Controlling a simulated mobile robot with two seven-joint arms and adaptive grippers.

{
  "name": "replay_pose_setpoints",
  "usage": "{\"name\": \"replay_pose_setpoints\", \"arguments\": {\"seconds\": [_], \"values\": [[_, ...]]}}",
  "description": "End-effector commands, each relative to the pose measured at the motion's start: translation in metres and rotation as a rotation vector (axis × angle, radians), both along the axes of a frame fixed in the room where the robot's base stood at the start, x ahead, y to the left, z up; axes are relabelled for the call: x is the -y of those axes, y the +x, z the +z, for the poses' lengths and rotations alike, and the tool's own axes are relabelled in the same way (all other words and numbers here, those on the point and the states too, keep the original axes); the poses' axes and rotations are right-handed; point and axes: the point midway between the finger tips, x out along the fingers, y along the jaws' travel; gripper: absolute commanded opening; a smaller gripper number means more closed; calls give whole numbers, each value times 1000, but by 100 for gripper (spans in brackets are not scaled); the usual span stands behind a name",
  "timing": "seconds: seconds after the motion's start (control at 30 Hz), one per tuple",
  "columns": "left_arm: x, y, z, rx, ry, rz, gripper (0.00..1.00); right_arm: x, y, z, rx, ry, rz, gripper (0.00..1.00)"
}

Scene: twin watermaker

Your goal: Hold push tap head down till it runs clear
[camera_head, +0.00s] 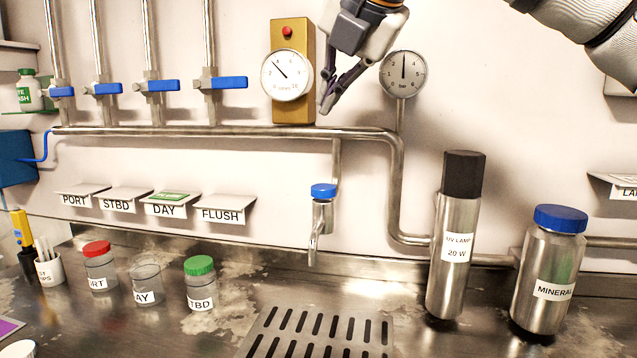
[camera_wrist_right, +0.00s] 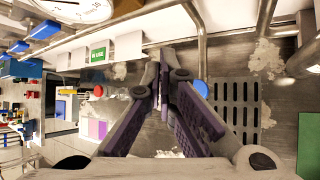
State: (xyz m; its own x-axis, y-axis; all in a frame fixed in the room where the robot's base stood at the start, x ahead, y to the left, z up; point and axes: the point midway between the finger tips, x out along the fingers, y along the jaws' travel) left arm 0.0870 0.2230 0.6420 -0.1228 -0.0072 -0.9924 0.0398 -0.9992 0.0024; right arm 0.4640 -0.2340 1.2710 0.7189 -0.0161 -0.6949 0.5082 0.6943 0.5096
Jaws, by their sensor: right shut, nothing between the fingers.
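The push tap has a blue round head (camera_head: 323,191) on a steel body with a spout (camera_head: 315,246) pointing down over the drain grating. No water shows at the spout. My right gripper (camera_head: 324,110) is shut and empty, in front of the wall above the tap head and apart from it. In the right wrist view the gripper's fingers (camera_wrist_right: 163,55) meet at the tips, and the blue tap head (camera_wrist_right: 201,88) shows just right of them. My left gripper is in neither view.
The drain grating (camera_head: 322,335) lies below the tap. A UV lamp cylinder (camera_head: 457,270) and a MINERAL canister (camera_head: 548,268) stand to the right. Lidded jars, one with a green lid (camera_head: 199,265), stand to the left. A horizontal pipe (camera_head: 230,132) and a gauge (camera_head: 404,73) are near the gripper.

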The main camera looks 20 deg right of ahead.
Motion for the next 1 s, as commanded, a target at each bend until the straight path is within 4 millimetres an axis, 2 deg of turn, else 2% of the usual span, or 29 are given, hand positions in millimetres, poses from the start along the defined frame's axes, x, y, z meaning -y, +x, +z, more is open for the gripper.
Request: {"name": "replay_pose_setpoints", "arguments": {"seconds": [0.23,0.7,1.0], "values": [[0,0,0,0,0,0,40,0,1,-12,-3,-2,0,0],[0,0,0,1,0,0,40,1,1,-77,-2,-2,-1,0],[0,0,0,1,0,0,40,0,1,-89,-1,-1,0,0]]}}
